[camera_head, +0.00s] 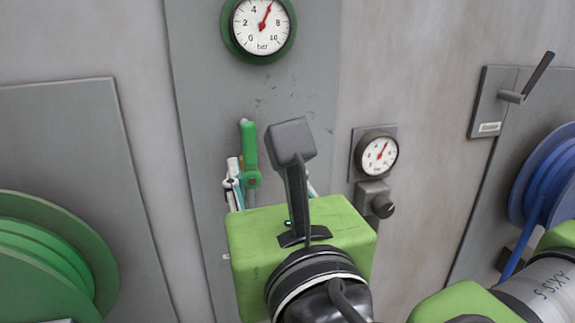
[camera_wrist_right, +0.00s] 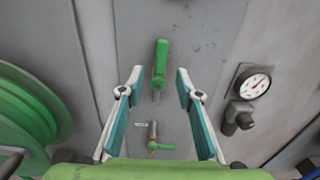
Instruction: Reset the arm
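My right gripper (camera_head: 268,178) is in front of the grey panel, its body and wrist camera covering much of its fingers in the head view. In the right wrist view, the gripper (camera_wrist_right: 160,73) is open, its two teal-and-white fingers well apart with nothing gripped. A green lever handle (camera_head: 249,146) points upward on the panel just beyond the gripper. In the wrist view this handle (camera_wrist_right: 160,63) shows between the fingertips, with no contact visible. A small brass valve with a green handle (camera_wrist_right: 160,146) sits below it. My left gripper is not in view.
A pressure gauge with green rim (camera_head: 259,28) is above. A smaller gauge (camera_head: 377,155) with a black knob (camera_head: 383,206) is right of the gripper. A green hose reel (camera_head: 50,262) stands left. A blue reel (camera_head: 548,180) and a crank handle (camera_head: 538,76) are right.

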